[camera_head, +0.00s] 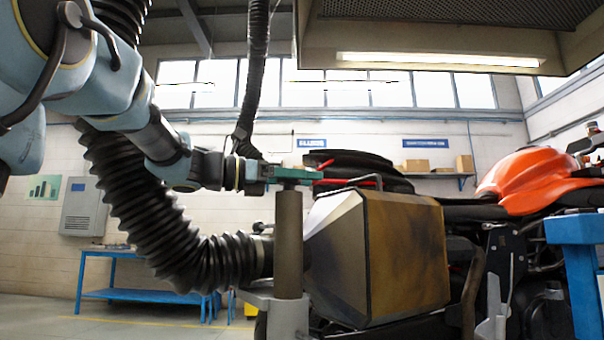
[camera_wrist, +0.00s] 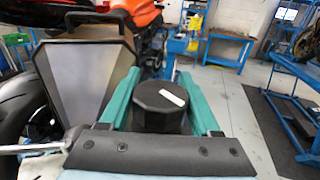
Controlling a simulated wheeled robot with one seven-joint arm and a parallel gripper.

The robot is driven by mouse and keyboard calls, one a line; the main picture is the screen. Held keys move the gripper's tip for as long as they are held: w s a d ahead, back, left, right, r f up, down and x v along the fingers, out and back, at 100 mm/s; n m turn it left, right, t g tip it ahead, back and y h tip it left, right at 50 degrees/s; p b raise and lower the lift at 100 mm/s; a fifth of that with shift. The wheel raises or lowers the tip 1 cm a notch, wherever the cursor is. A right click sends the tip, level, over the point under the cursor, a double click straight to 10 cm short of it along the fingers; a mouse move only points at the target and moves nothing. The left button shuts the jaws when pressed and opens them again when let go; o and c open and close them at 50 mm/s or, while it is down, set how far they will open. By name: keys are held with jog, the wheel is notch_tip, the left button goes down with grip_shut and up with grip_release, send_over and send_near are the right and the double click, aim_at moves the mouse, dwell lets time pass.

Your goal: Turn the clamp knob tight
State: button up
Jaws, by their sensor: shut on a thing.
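The clamp knob (camera_wrist: 160,105) is black and many-sided, with a white mark on its top. In the wrist view it sits between the two teal fingers of my gripper (camera_wrist: 160,82), which are shut on its sides. In the head view my gripper (camera_head: 298,173) lies level over the top of an upright brown post (camera_head: 289,235), and its fingers largely hide the knob. The post stands in a light grey bracket (camera_head: 284,313). The white mark points slantwise in the wrist view; how tight the knob is cannot be seen.
A large boxy hood (camera_head: 405,255) stands close right of the post, with a black ribbed hose (camera_head: 150,215) on the left. A motorcycle with an orange tank (camera_head: 535,180) is behind it. Blue benches (camera_head: 150,295) stand farther back and at the right.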

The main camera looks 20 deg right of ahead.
jog(key=shift+s+g, duration=0.1)
jog(key=shift+g, duration=0.3)
jog(key=o, duration=1.4)
jog(key=shift+c, duration=0.2)
jog(key=w+a+p, duration=0.1)
jog(key=a, duration=0.9)
jog(key=shift+w+a, duration=0.25)
jog(key=shift+a, duration=0.1)
jog(key=shift+a, duration=0.1)
